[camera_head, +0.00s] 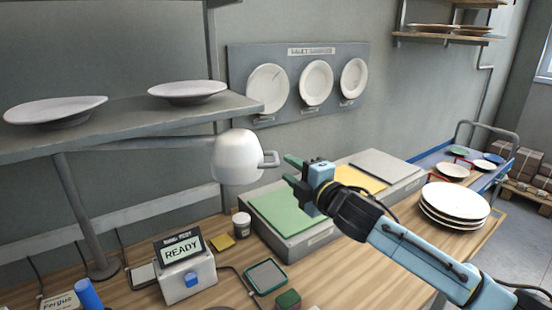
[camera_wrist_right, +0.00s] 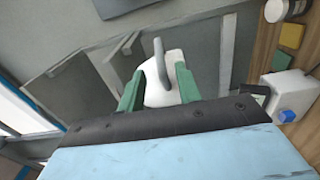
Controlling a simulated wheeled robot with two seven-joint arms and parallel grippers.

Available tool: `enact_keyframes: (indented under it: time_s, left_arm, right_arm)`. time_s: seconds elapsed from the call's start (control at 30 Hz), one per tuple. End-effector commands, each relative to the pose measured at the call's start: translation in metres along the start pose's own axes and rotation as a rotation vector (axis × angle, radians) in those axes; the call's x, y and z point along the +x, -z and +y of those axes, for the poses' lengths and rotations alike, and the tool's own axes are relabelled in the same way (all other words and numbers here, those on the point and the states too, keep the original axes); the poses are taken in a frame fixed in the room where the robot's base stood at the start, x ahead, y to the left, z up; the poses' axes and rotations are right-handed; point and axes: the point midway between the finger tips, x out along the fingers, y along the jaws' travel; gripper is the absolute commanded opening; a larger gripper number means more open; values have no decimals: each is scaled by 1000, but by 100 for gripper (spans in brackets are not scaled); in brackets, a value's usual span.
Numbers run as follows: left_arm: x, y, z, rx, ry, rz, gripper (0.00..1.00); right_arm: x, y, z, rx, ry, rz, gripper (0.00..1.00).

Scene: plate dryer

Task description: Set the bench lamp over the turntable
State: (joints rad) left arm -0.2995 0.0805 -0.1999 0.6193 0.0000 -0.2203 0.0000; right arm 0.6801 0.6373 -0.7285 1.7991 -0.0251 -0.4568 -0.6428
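The bench lamp has a white rounded head (camera_head: 237,160) with a grey loop handle (camera_head: 271,159) on its right side. Its grey arm runs left to a post (camera_head: 78,215) standing on the bench. My right gripper (camera_head: 291,170) is open and empty, just right of the handle, with a small gap. In the right wrist view the green fingers (camera_wrist_right: 158,88) stand apart, with the lamp head (camera_wrist_right: 163,94) and handle (camera_wrist_right: 160,62) showing between and beyond them. The turntable is not clearly visible; only a dark curved edge (camera_head: 236,307) shows at the bottom. My left gripper is out of view.
A tester box reading READY (camera_head: 184,277) with a blue button stands on the wooden bench. A small jar (camera_head: 242,224), a grey unit with a green pad (camera_head: 290,215) and stacked plates (camera_head: 455,203) are nearby. A shelf with plates (camera_head: 130,120) hangs behind the lamp.

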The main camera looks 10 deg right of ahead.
Motion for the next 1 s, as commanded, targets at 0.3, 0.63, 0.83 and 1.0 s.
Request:
enact_keyframes:
  time_s: [0.3, 0.63, 0.83, 1.0]
  left_arm:
    - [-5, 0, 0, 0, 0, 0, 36]
    - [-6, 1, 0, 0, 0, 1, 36]
    - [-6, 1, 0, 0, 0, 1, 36]
    - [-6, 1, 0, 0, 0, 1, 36]
  right_arm:
    - [49, 0, 0, 2, 1, 0, 34]
    - [66, 0, 0, 2, 1, 0, 34]
    - [66, 0, 0, 1, 1, 0, 34]
    - [66, 0, -1, 1, 1, 0, 16]
